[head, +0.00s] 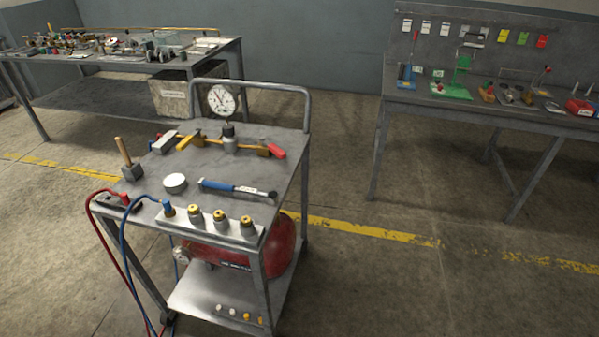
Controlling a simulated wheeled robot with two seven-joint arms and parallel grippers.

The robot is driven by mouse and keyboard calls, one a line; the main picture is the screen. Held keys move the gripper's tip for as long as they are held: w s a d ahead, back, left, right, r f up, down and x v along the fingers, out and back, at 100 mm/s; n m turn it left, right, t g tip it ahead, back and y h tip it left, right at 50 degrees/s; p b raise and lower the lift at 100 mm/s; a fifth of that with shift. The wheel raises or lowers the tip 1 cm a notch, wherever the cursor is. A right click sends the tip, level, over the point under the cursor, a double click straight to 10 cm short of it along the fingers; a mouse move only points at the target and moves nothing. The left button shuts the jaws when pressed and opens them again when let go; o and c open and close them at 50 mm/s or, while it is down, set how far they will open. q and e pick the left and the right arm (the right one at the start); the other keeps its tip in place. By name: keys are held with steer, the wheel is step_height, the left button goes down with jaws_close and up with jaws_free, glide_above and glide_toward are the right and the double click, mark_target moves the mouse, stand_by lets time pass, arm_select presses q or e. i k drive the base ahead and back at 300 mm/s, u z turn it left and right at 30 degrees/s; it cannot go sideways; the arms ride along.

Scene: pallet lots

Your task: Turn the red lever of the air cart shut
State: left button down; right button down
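The air cart (288,132) is a grey metal trolley in the middle of the head view. On its top, towards the back, a brass pipe fitting (247,147) carries a round white gauge (221,100) on a dark stem. The red lever (278,152) is at the right end of this fitting. It points right and slightly towards me, roughly in line with the pipe. A red tank (285,250) is on the cart below the top. Neither of my grippers is in view.
Workbenches stand at back left and right (480,110). The floor between is clear.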

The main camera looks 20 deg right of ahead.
mark_target(273, 148)
steer(key=u, duration=0.1)
steer(key=k, duration=0.55)
steer(key=z, duration=0.85)
steer(key=i, duration=1)
steer(key=u, duration=0.75)
steer(key=i, duration=0.6)
steer(key=u, duration=0.55)
